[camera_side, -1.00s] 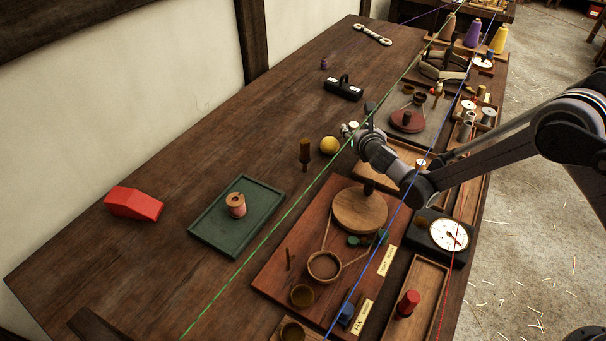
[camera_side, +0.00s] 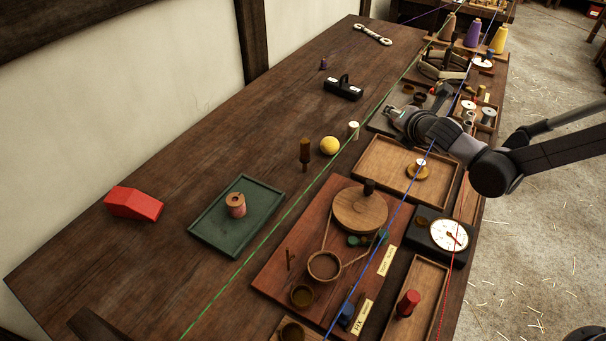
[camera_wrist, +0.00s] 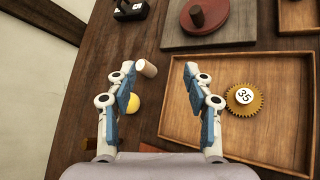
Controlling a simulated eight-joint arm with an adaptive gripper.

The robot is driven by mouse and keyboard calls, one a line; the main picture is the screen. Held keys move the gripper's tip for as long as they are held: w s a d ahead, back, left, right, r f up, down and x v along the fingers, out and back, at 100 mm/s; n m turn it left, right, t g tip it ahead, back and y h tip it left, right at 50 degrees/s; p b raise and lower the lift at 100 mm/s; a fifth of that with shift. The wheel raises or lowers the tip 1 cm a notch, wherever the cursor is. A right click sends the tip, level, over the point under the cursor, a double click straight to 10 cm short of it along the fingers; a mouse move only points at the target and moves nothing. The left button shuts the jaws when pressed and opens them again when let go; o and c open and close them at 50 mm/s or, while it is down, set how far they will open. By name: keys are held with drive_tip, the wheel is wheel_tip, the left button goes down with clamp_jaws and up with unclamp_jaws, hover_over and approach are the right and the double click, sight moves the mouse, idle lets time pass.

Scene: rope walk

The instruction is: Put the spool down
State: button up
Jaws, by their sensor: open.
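My gripper (camera_side: 393,113) is to the right of the spool in the side view, over the dark board's area. In the wrist view my gripper (camera_wrist: 159,70) has its fingers spread with nothing held between them.
A wooden tray (camera_side: 378,158) holding a brass gear (camera_wrist: 244,97) marked 35 lies right of the spool. A dark board with a red disc (camera_wrist: 205,18) is farther back. A wooden handle (camera_side: 305,153) stands left of the ball. Coloured lines stretch across the table. The table's left side is mostly clear.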

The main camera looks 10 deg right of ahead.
drive_tip(key=s+d+r+m+g, duration=0.1)
drive_tip(key=s+d+r+m, duration=0.25)
drive_tip(key=s+m, duration=0.35)
drive_tip(key=s+d+r+m+g, duration=0.2)
drive_tip(key=s+d+r+m, duration=0.1)
drive_tip(key=s+d+m, duration=0.25)
drive_tip(key=s+d+f+m+g+y, duration=0.1)
drive_tip(key=s+m+y, duration=0.1)
drive_tip(key=s+m, duration=1.1)
drive_tip(key=shift+s, duration=0.95)
drive_tip(key=shift+o, duration=0.6)
drive_tip(key=shift+s+f+m+y, duration=0.1)
drive_tip(key=shift+s+m+y, duration=0.2)
drive_tip(key=shift+s+m, duration=0.05)
